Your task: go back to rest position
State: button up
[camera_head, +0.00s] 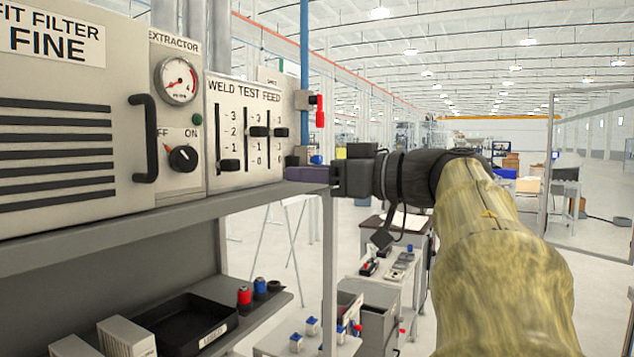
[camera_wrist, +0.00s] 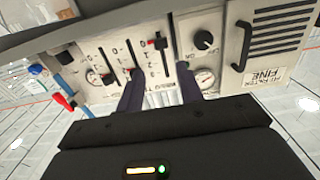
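My gripper (camera_head: 308,174) extends left from my yellow arm in the head view, at the right edge of the slider panel (camera_head: 270,165). Its two dark purple fingers show in the wrist view (camera_wrist: 160,95), apart with nothing between them, so it is open. The wrist view shows the panel upside down beyond the fingertips, with several slider knobs. I cannot tell whether a finger touches the panel.
A red-handled valve (camera_head: 320,111) on a blue pipe stands just above my gripper. A shelf edge (camera_head: 190,215) runs below the panel. A black tray (camera_head: 190,325) sits on the lower shelf. A cart with grey bins (camera_head: 378,318) stands below my arm.

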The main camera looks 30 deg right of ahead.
jog(key=shift+s+d, duration=0.25)
jog(key=shift+s, duration=0.25)
